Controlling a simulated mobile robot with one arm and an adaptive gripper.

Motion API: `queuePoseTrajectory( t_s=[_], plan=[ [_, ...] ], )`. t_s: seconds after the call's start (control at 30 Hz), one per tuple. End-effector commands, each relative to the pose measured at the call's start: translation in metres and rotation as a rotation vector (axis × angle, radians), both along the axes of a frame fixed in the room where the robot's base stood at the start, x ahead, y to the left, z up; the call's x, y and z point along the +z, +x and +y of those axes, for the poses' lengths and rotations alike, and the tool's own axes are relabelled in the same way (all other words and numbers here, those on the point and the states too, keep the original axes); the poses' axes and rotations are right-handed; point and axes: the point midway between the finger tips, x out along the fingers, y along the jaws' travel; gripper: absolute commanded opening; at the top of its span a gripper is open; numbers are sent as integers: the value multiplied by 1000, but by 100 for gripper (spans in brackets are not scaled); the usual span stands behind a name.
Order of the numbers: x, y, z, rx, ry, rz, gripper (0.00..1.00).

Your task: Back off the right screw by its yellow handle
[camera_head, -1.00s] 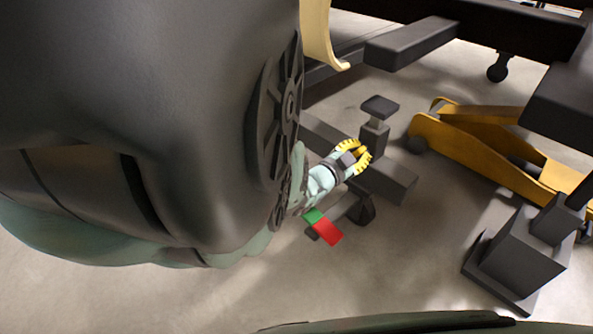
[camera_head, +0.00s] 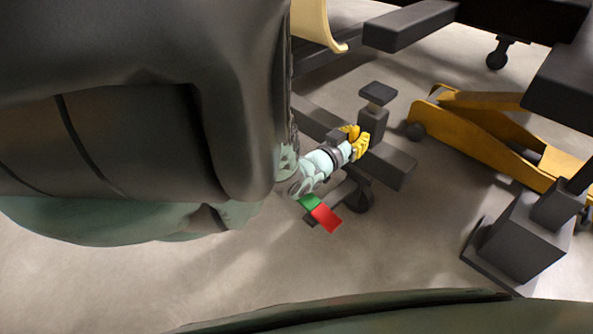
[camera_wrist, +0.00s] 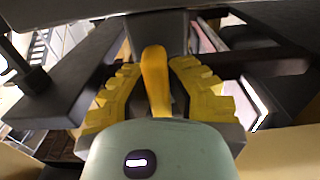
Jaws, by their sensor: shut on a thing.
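The yellow handle (camera_wrist: 155,80) stands between the yellow toothed fingers of my gripper (camera_wrist: 156,92) in the wrist view, and my gripper is shut on it. In the head view my gripper (camera_head: 356,142) is against the dark grey post (camera_head: 372,122) with a square pad on top. The fingers hide the handle there. The screw itself cannot be made out.
A red and green plate (camera_head: 325,217) lies low beside my wrist. A yellow jack-like frame (camera_head: 490,135) stands to the right. A dark box-shaped stand (camera_head: 515,245) is at lower right. Dark beams (camera_head: 410,25) hang above. Floor is bare at lower middle.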

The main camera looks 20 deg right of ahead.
Motion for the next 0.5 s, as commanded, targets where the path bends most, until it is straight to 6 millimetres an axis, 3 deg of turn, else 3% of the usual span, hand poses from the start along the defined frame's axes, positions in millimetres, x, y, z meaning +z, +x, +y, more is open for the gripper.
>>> queuePoseTrajectory(
  t_s=[0.37, 0.4, 0.5],
  plan=[
    [0, 3, 4, 8, -4, 8, 0],
    [0, 3, 4, 9, -4, 7, 13],
    [0, 4, 5, 11, -3, 7, 23]
  ],
)
